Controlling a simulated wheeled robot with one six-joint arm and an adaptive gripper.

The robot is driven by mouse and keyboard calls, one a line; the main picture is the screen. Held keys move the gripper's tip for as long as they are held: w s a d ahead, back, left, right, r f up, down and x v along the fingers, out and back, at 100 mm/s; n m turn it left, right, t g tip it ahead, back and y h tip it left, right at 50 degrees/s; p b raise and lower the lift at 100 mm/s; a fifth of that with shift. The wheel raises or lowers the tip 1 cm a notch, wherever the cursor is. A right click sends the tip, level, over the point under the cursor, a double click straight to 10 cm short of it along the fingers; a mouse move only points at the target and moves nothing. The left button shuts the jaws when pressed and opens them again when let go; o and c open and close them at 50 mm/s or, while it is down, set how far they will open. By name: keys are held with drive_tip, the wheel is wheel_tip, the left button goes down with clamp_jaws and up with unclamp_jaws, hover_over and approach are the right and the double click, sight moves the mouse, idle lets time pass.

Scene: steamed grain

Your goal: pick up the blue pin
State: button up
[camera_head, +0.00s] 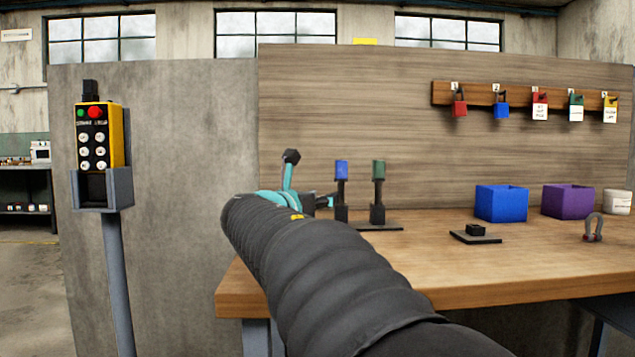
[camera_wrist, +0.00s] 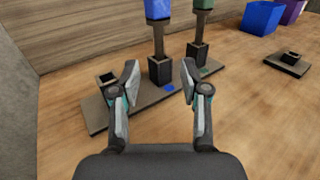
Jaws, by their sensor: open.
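The blue pin (camera_head: 341,170) stands upright in a dark socket on a low rack plate (camera_head: 385,227), with a blue top on a dark shaft. In the wrist view the blue pin (camera_wrist: 159,36) rises beyond my fingertips, and its top is cut off by the upper edge. My gripper (camera_wrist: 160,72) is open and empty. Its two fingers are spread left and right of the line to the blue pin's socket, apparently just short of it. In the head view my gripper is largely hidden behind my arm.
A green-topped pin (camera_head: 378,172) stands close to the right of the blue one. An empty-looking socket (camera_wrist: 107,78) is at the rack's left. A separate small socket plate (camera_head: 476,236), blue bin (camera_head: 501,204), purple bin (camera_head: 567,202) and shackle (camera_head: 593,228) lie rightward.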

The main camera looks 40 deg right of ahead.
sight(340, 190)
drive_tip(key=x, duration=0.5)
drive_tip(key=shift+w+d, duration=0.1)
drive_tip(key=shift+x, duration=2.65)
drive_tip(key=shift+r, duration=0.15)
drive_tip(key=shift+c, duration=0.2)
clamp_jaws()
